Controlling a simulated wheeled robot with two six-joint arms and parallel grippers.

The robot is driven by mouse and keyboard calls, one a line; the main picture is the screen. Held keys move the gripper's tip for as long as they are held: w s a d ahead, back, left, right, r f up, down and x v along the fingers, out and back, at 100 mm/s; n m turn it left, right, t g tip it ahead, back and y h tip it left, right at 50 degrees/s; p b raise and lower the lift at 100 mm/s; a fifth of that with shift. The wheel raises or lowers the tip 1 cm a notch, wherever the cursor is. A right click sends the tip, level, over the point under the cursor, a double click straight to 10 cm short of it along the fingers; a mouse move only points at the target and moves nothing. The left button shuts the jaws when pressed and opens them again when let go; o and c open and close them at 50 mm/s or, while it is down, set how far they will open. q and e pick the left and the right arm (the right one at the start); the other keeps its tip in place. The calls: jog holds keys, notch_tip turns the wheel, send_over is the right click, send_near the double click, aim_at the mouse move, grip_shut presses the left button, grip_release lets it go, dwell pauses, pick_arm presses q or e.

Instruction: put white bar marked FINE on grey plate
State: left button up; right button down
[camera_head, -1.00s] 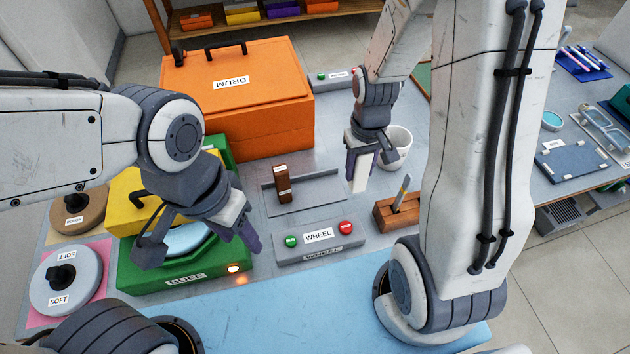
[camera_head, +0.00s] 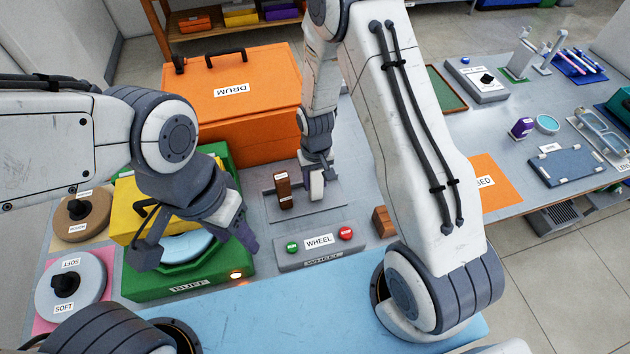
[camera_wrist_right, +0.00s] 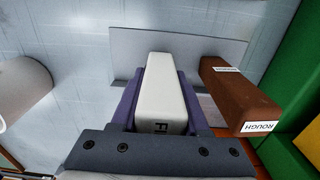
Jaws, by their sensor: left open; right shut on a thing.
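The white bar (camera_head: 317,187) is in my right gripper (camera_head: 317,178), which is shut on it, over the right part of the grey plate (camera_head: 300,204). In the right wrist view the white bar (camera_wrist_right: 160,95) lies between the purple fingers, with the start of its label showing as "F". The grey plate (camera_wrist_right: 205,46) is beyond it. I cannot tell whether the bar touches the plate. A brown bar (camera_head: 283,188) marked ROUGH stands on the plate, left of the white bar and apart from it. My left gripper (camera_head: 200,240) is open over the green BUFF machine (camera_head: 185,287).
The WHEEL button box (camera_head: 318,243) is in front of the plate. The orange DRUM box (camera_head: 235,100) stands behind. A white cup (camera_wrist_right: 25,90) shows in the right wrist view.

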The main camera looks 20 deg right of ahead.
jog(key=shift+a+f, duration=0.1)
jog(key=shift+f, duration=0.5)
jog(key=shift+f, duration=0.25)
jog(key=shift+c, duration=2)
grip_release()
jog(key=shift+r, duration=0.1)
